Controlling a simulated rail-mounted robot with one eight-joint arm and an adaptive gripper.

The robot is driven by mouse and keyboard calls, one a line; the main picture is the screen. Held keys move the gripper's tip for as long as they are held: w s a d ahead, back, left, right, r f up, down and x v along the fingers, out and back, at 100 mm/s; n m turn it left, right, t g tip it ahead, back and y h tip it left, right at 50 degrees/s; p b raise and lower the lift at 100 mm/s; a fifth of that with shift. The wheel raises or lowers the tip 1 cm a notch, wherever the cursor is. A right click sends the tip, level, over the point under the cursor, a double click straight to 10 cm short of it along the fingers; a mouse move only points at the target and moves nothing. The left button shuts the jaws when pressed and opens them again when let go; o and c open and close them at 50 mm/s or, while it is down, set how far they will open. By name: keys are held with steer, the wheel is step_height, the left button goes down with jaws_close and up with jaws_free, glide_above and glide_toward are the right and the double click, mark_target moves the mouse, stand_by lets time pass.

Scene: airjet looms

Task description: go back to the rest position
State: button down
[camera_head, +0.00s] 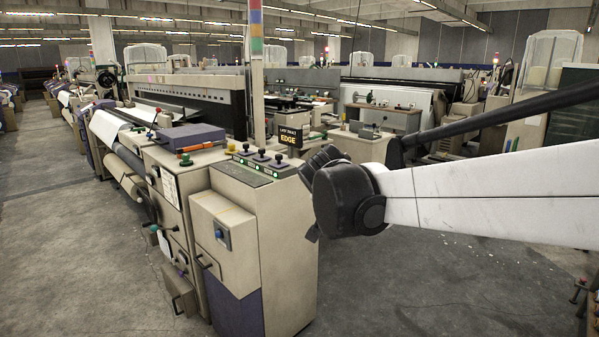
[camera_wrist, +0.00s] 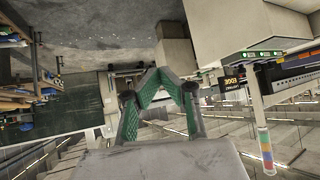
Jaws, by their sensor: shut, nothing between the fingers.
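My gripper (camera_wrist: 159,73) shows in the wrist view with its green-padded fingers drawn together at the tips. It is shut and nothing is held between them. In the head view my white arm reaches in from the right edge to a dark joint at mid-picture; the fingers cannot be made out clearly there. The arm end hangs in the air, just right of the near loom's control cabinet (camera_head: 285,235) in the picture. I cannot tell the gap between them.
The near loom's panel has several green-lit buttons (camera_head: 262,160) and a black "EDGE" sign (camera_head: 290,137). A signal tower (camera_head: 256,60) rises behind. More looms (camera_head: 390,90) stand at the back. The concrete floor (camera_head: 420,290) is open at lower right, and an aisle (camera_head: 45,170) runs left.

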steer(key=s+d+f+n+g+y+p, duration=0.1)
steer(key=s+d, duration=0.2)
steer(key=s, duration=0.7)
steer(key=s+d+f+n+p, duration=0.1)
steer(key=s+d, duration=0.3)
steer(key=s, duration=0.7)
steer(key=s+d+f+n+g+y+p, duration=0.1)
steer(key=s+d+f+n, duration=0.1)
steer(key=s, duration=0.8)
steer(key=shift+s+d+f+g+y+p, duration=0.3)
steer(key=shift+d+f, duration=0.45)
steer(key=shift+d, duration=0.3)
